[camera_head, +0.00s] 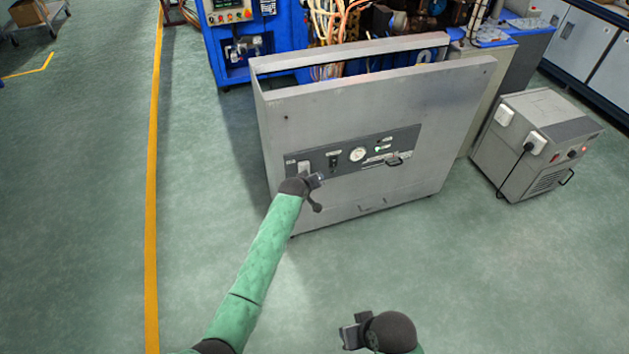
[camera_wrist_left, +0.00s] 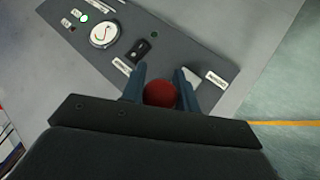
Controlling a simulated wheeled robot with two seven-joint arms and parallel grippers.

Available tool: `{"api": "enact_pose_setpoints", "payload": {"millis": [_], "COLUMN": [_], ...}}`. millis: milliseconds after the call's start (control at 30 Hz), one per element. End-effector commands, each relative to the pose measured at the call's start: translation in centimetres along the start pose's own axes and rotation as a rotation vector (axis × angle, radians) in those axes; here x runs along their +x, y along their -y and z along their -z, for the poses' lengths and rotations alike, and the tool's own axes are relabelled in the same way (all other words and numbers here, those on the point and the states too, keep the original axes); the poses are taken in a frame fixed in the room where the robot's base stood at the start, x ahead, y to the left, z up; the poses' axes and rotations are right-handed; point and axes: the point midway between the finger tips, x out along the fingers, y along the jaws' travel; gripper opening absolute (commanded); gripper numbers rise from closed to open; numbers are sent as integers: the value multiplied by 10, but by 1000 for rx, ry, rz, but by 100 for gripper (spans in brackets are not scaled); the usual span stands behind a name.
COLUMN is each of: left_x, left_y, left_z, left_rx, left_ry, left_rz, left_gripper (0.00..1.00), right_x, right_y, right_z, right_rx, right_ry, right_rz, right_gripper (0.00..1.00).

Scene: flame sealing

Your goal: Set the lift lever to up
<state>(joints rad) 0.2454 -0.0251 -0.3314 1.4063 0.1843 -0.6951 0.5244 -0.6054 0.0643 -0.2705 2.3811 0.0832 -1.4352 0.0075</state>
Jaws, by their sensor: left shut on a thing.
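The dark control panel (camera_head: 340,157) is set in the front of a grey metal cabinet (camera_head: 330,108). My left gripper (camera_head: 318,180) is at the panel's lower left end. In the left wrist view, my left gripper (camera_wrist_left: 160,92) is shut on a red ball knob (camera_wrist_left: 160,94), which looks like the lift lever's knob. The lever's shaft is hidden behind the knob and fingers, so I cannot tell its position. My right gripper (camera_head: 350,336) is at the bottom of the head view, away from the cabinet; its fingers are too unclear to judge.
The panel also carries a round gauge (camera_wrist_left: 103,35), a black switch (camera_wrist_left: 140,50) and a black handle (camera_head: 396,160) at its right. A grey box unit (camera_head: 515,160) stands to the right. The green floor left of the cabinet is clear.

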Motion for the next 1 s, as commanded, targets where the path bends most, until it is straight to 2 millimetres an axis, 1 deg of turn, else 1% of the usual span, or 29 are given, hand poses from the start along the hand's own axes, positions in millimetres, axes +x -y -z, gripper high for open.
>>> {"api": "enact_pose_setpoints", "payload": {"millis": [33,133,167,200,233,267,533,667,767,1000], "left_x": [-1,-1,-1,-1,-1,-1,-1,-7,-19,-55], "left_y": [-3,-3,-3,-3,-3,-2,-1,0,0,0], "left_z": [8,8,8,8,8,8,4,2,3,3], "left_rx": [3,3,3,3,3,3,1,1,1,1], "left_ry": [-11,-12,-12,-12,-11,-11,-5,-5,-5,-7], "left_rz": [-4,-4,-4,-4,-4,-4,-2,-2,-2,-2], "left_gripper": [0,0,35,42,48,52,52,52,52,52], "right_x": [0,0,0,0,0,0,0,1,2,6], "right_y": [0,0,0,0,0,0,0,0,0,2], "right_z": [0,0,0,0,0,0,0,0,1,2], "right_rx": [0,0,0,0,0,0,0,1,0,-2], "right_ry": [0,1,1,1,1,1,1,0,-4,-11], "right_rz": [0,0,0,0,0,0,-1,-1,0,7], "right_gripper": [32,32,32,32,32,32,32,32,32,32]}}
